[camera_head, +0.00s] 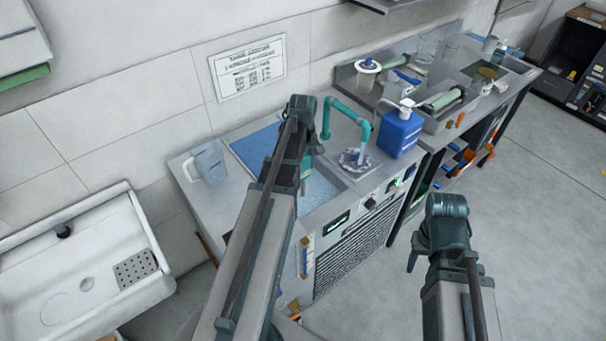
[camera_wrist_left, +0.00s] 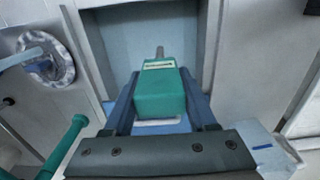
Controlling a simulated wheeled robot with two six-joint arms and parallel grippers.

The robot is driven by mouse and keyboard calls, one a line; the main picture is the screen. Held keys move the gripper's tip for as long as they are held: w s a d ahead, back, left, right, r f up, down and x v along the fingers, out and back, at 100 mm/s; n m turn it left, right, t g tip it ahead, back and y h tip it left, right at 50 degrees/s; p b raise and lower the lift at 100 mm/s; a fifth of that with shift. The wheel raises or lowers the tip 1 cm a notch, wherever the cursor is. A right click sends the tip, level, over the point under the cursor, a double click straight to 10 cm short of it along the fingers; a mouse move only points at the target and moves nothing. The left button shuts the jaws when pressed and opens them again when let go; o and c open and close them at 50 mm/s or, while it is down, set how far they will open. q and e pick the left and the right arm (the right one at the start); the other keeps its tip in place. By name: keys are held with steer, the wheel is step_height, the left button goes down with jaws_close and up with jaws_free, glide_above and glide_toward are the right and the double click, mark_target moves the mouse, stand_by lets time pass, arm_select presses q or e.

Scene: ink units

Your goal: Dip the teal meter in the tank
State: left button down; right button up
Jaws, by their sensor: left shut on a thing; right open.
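The teal meter (camera_wrist_left: 160,92) is a boxy block with a thin grey probe at its far end. It sits between the fingers of my left gripper (camera_wrist_left: 162,105), which is shut on it. In the head view my left arm mostly hides the meter and this gripper (camera_head: 306,165). The tank (camera_head: 320,190) is a recessed, pale blue basin in the grey bench. In the left wrist view the probe points toward the tank's opening (camera_wrist_left: 112,45); I cannot tell whether its tip is below the rim. My right gripper (camera_head: 415,252) is open, low beside the bench, partly hidden by its wrist.
A white sink (camera_head: 85,265) is at far left. The floor at right is clear.

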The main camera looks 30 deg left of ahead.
arm_select(q)
steer(key=shift+r+p, duration=3.8)
steer(key=shift+r, duration=0.4)
steer(key=shift+f, duration=0.1)
